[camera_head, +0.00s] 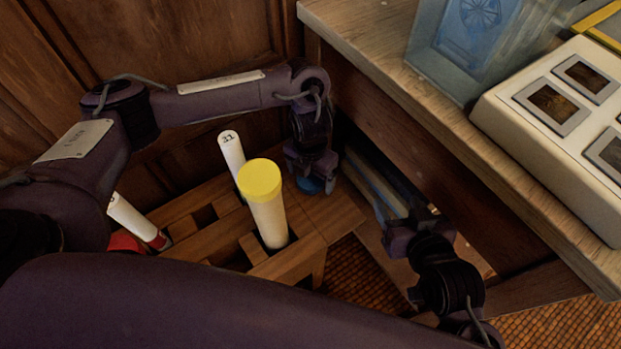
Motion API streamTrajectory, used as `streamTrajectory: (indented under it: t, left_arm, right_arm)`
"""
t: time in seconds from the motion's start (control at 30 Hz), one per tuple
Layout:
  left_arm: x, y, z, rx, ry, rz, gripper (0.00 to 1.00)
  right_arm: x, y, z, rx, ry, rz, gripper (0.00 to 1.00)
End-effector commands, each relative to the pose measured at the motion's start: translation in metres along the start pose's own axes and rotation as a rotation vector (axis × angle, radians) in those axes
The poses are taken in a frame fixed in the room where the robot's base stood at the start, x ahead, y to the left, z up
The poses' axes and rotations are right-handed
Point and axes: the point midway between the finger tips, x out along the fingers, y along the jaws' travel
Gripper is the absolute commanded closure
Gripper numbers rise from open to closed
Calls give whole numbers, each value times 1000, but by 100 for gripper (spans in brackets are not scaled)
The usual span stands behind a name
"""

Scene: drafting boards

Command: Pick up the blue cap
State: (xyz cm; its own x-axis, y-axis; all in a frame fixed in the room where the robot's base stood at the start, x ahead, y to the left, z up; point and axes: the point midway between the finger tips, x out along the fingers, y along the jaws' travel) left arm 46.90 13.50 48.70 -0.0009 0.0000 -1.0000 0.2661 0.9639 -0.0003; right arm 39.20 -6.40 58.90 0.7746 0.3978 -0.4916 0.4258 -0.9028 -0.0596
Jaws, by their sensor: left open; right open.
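The blue cap (309,186) lies on the right part of the wooden rack (328,216), partly hidden by my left gripper (314,178). That gripper points down at the cap with its jaws open. One finger is in front of the cap's right edge; I cannot tell whether it touches. My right gripper (402,216) is open and empty, to the right of the rack and beside the desk.
A tube with a yellow cap (260,180) stands in the rack, left of the blue cap. The desk (400,85) edge bounds the right side, with a slide panel (550,125) on top.

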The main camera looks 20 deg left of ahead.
Motion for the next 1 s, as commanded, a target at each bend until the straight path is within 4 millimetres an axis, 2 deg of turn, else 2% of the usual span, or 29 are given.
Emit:
streamTrajectory:
  t: [0.23, 0.6, 1.0]
  left_arm:
    - [0, 0, 0, 0, 0, 0, 16]
    - [0, 0, 0, 0, 0, 0, 65]
    - [-3, 0, 0, 0, -1, 0, 65]
  right_arm:
    - [0, 0, -2, 0, 6, 0, 42]
    - [0, 0, -1, 0, 5, 1, 42]
    - [-1, 0, 2, -1, -21, 0, 42]
